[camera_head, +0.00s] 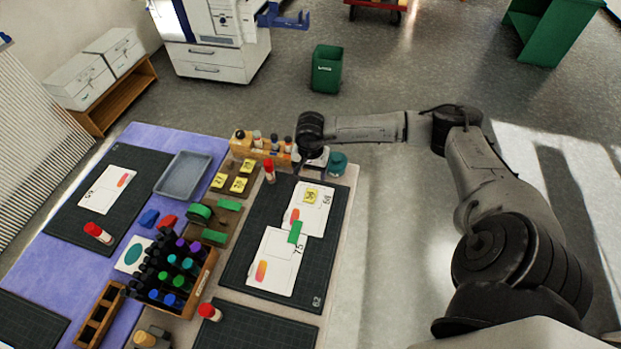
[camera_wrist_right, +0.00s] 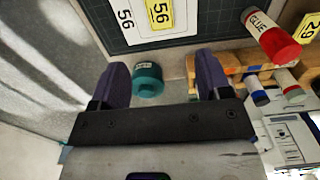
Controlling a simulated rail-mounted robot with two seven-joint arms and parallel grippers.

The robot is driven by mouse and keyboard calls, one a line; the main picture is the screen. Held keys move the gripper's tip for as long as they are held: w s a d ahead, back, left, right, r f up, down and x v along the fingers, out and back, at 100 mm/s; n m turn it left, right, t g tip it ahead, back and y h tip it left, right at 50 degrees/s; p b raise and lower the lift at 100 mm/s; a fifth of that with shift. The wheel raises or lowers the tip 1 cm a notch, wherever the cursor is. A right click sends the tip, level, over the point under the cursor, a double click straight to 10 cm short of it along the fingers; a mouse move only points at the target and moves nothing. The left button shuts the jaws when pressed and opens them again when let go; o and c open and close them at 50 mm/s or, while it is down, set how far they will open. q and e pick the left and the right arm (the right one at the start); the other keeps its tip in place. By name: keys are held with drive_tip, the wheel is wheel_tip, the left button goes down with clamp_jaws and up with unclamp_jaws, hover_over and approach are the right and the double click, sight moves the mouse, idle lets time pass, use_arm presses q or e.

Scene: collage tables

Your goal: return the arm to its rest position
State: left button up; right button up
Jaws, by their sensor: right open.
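My right arm reaches in from the right in the head view. Its gripper (camera_head: 312,162) hangs over the far edge of the table, close to a teal round pot (camera_head: 337,160). In the right wrist view the two dark fingers of this gripper (camera_wrist_right: 160,72) are apart, with nothing held between them. The teal pot (camera_wrist_right: 148,82) shows beyond and between the fingers; I cannot tell the gap to it. My left gripper is not in view.
A glue stick with a red cap (camera_head: 269,168) stands near the gripper, beside a wooden rack (camera_head: 262,150) of small bottles. White cards (camera_head: 275,262) lie on a dark cutting mat (camera_head: 238,270). A crate of bottles (camera_head: 206,278) stands left. The floor beyond the table is clear around a green bin (camera_head: 327,70).

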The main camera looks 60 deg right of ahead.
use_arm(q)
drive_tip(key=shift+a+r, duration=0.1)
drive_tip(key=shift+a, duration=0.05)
use_arm(e)
drive_tip(key=shift+r, duration=1.1)
